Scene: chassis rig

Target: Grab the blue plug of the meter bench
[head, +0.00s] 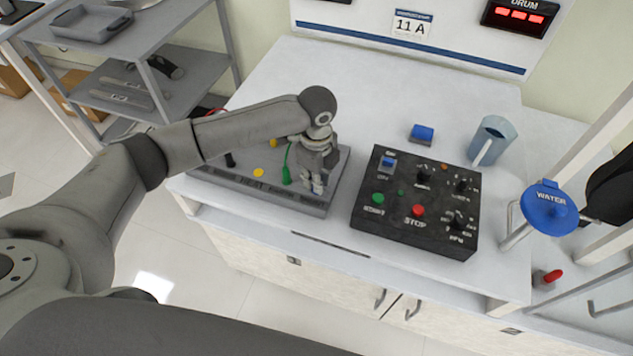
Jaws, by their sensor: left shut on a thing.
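The meter bench (318,208) is a low grey panel at the left end of the white worktop. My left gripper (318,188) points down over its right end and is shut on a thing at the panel. The fingers hide what is between them, and no blue plug shows clearly elsewhere on the bench. A green plug (287,177) with a green lead stands just left of the fingers. A black plug (230,159) is farther left. Yellow sockets (258,172) show between them. My right gripper is not in view.
A black control box (425,245) with buttons and knobs stands close to the right of the bench. Behind it are a small blue block (422,134) and a blue-grey jug (493,140). A blue WATER wheel (548,205) is at the right. A grey shelf rack (150,95) stands left.

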